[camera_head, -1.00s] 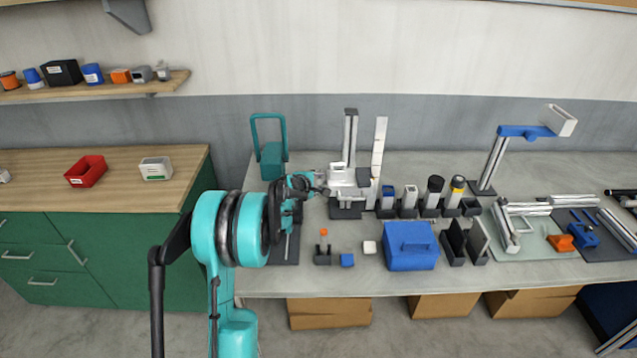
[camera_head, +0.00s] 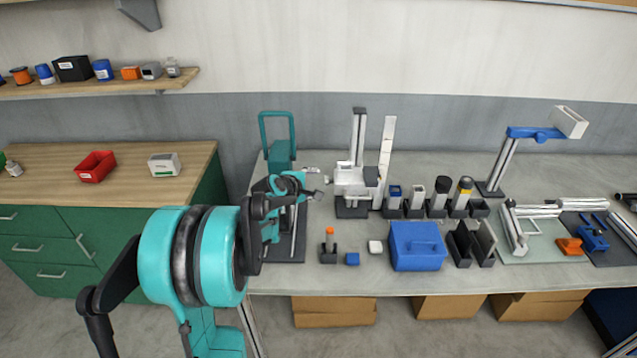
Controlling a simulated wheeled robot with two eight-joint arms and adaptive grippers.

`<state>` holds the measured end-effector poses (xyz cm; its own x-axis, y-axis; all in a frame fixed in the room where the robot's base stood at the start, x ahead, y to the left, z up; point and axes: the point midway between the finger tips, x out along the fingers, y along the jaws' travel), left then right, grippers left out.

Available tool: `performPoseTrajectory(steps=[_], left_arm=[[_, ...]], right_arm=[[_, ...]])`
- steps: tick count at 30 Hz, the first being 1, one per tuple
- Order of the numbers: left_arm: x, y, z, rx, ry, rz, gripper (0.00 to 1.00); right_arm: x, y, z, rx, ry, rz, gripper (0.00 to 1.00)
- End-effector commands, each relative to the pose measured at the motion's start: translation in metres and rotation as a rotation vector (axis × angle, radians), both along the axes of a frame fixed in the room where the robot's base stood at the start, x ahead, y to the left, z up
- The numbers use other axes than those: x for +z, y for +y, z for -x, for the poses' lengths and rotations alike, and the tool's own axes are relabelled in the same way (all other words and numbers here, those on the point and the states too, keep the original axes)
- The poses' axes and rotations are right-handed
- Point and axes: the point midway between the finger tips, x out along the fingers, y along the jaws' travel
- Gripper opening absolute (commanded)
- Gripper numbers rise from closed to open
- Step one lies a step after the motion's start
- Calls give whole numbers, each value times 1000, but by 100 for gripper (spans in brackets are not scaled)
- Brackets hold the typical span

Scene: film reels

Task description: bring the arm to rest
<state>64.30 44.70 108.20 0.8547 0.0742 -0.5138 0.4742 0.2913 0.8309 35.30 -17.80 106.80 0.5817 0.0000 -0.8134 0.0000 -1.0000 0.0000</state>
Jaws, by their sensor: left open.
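My left arm comes in from the lower left, its large teal and black joint in front of the bench's left end. My left gripper (camera_head: 318,183) is small and far off, over the left part of the grey workbench (camera_head: 400,278). It looks empty, its jaws apart, between the teal handled stand and the white and grey upright device (camera_head: 355,175). I cannot tell whether it touches either one. The arm hides part of the dark mat (camera_head: 292,250) on the bench. My right gripper is not in view.
A teal handled stand (camera_head: 280,152) is behind the arm. Several holders stand in a row to the right. A green cabinet (camera_head: 60,245) is at left.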

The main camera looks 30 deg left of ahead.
Motion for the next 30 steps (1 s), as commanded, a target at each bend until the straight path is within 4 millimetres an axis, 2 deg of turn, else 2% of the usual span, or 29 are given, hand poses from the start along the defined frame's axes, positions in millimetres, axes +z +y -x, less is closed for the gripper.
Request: performPoseTrajectory(steps=[4,19,22,23,26,29,30], left_arm=[[5,-1,8,-1,0,-1,50],[5,-1,8,-1,0,-1,50],[7,-8,10,-18,7,-18,50],[8,-14,12,-32,14,-32,50],[15,-48,25,-124,53,-127,50],[21,-99,51,-280,113,-286,50],[22,-121,65,-352,138,-359,50]], right_arm=[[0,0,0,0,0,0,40],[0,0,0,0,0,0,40],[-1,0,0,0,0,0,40],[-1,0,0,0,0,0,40],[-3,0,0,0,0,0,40],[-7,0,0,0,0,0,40],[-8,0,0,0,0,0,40]])
